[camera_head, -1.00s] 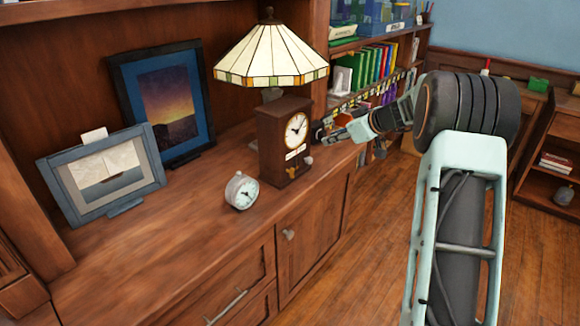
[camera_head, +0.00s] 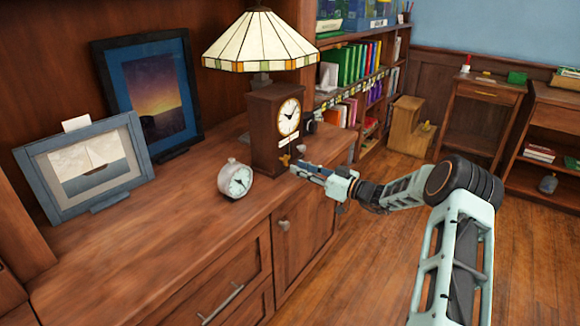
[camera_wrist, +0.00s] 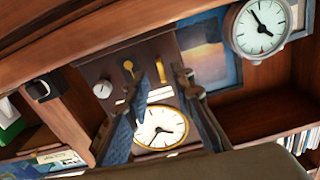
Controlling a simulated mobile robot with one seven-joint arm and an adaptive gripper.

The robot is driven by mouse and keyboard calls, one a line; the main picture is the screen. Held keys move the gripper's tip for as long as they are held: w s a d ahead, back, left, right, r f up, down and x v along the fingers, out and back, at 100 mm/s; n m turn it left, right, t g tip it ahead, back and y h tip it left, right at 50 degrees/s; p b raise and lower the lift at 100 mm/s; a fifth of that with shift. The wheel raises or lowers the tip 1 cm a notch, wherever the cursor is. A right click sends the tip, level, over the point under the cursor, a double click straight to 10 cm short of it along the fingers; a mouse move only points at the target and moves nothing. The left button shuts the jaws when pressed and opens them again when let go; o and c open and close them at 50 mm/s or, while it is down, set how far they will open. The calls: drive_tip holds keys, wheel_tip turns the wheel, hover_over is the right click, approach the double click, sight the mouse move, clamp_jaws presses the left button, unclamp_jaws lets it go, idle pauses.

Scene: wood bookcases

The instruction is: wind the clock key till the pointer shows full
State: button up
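The dark wood clock (camera_head: 263,128) stands upright on the cabinet top below the lamp, its white face (camera_head: 289,116) turned to the right. A brass key-like piece (camera_head: 284,160) shows low on its front. In the wrist view the clock is upside down, with its face (camera_wrist: 160,128) between my fingers and a brass piece (camera_wrist: 128,66) beyond them. A pale label or gauge (camera_wrist: 160,94) sits by the face; its pointer is too small to read. A silvery knob (camera_wrist: 102,89) is at one side. My gripper (camera_wrist: 160,76) is open, its fingertips near the clock's lower front. Contact cannot be told.
A small round white clock (camera_head: 236,180) stands left of my gripper, near the cabinet edge. Framed pictures (camera_head: 82,166) stand further left. The lamp (camera_head: 262,44) rises behind the clock. A black object (camera_wrist: 43,88) is beside the clock. The front left cabinet top is bare.

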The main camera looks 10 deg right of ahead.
sight(284, 160)
drive_tip(key=shift+x, duration=2.3)
clamp_jaws()
